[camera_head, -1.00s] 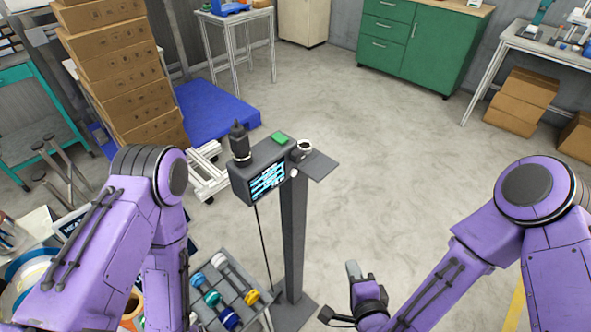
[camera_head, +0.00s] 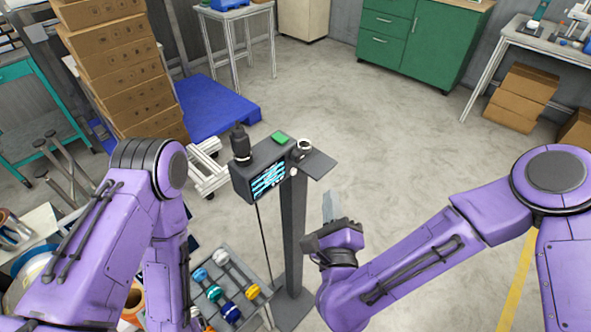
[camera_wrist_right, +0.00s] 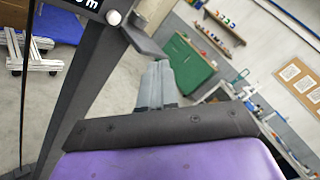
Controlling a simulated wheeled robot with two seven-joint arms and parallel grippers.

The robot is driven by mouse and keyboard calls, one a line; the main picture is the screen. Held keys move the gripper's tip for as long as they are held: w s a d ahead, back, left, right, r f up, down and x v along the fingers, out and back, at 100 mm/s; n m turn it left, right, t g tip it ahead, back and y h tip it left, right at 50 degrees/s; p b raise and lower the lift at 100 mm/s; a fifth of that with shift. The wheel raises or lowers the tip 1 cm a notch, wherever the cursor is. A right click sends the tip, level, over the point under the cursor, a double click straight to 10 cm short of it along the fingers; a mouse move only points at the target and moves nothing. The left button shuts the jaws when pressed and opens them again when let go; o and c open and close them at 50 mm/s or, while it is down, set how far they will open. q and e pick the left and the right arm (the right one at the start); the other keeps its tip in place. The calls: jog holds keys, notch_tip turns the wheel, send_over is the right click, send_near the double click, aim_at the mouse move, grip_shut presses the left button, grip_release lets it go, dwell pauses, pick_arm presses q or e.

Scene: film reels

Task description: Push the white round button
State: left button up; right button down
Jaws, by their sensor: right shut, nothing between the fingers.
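The white round button (camera_head: 294,172) is small and sits at the right end of the screen face of the dark box on a post. It also shows in the right wrist view (camera_wrist_right: 113,17), near the top edge and beside the screen. My right gripper (camera_head: 328,205) is shut and empty, to the right of the post and below the button, apart from it. In the right wrist view, its grey fingers (camera_wrist_right: 158,85) lie together, to the right of and below the button. My left arm comes in at the left, but its gripper is out of view.
The box with a lit screen (camera_head: 268,180) stands on a dark post (camera_head: 293,235). A dark side shelf (camera_head: 318,165) juts out at its right. A cart with several coloured reels (camera_head: 230,285) stands low at the left. The floor to the right is clear.

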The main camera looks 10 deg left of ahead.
aim_at(293, 172)
jog(key=w+a, duration=0.4)
jog(key=a, duration=0.1)
jog(key=shift+a, duration=0.25)
dwell(1.8)
jog(key=shift+w+a, duration=0.25)
jog(key=shift+a, duration=0.05)
jog(key=shift+w+a+b, duration=0.2)
jog(key=shift+a+b, duration=0.15)
dwell(0.6)
jog(key=shift+d, duration=0.1)
jog(key=shift+s+d, duration=0.5)
jog(key=shift+d, duration=0.1)
